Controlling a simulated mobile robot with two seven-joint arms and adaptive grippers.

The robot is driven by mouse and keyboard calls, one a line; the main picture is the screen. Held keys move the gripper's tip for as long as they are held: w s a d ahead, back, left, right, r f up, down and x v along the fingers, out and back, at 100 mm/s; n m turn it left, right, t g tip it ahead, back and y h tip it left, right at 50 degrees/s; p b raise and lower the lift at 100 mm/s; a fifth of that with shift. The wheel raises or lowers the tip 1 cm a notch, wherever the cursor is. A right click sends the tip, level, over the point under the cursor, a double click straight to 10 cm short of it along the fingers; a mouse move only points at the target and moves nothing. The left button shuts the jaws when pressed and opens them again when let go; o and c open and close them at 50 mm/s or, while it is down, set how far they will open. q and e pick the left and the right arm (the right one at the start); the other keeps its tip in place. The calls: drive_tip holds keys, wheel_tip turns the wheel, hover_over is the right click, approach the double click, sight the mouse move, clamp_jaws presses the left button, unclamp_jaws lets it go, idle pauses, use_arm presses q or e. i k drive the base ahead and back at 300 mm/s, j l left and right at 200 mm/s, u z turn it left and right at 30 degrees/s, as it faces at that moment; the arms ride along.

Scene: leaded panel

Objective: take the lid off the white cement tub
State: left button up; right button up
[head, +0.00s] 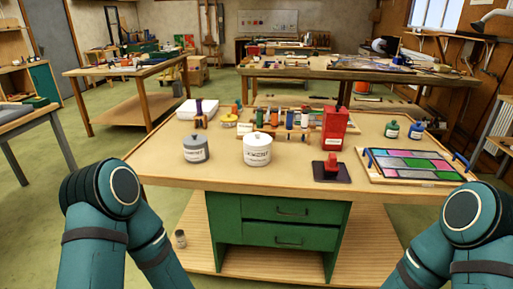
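The white cement tub (257,151) stands upright near the middle of the workbench. It has dark lettering on its front, and its white lid (257,137) with a small knob sits on top. A similar grey lidded tub (195,149) stands to its left, apart from it. Of my arms, only teal links show at the lower left and lower right corners. Both grippers are out of the picture, and nothing of mine is near the tub.
The workbench (270,181) also holds a red box (334,127), a red block on a dark pad (332,169), a leaded panel of coloured glass (413,165) and small bottles (392,129). A rack of spools (290,121) stands close behind the tub. The bench front is clear.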

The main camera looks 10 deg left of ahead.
sight(258, 139)
drive_tip(key=i+j+z, duration=0.1)
drive_tip(key=z, duration=0.35)
drive_tip(key=j+z, duration=0.15)
drive_tip(key=z, duration=0.3)
drive_tip(key=j+z, duration=0.15)
drive_tip(key=z, duration=0.35)
drive_tip(key=j+z, duration=0.3)
drive_tip(key=j, duration=0.2)
drive_tip(key=j+z, duration=0.25)
drive_tip(key=j, duration=0.25)
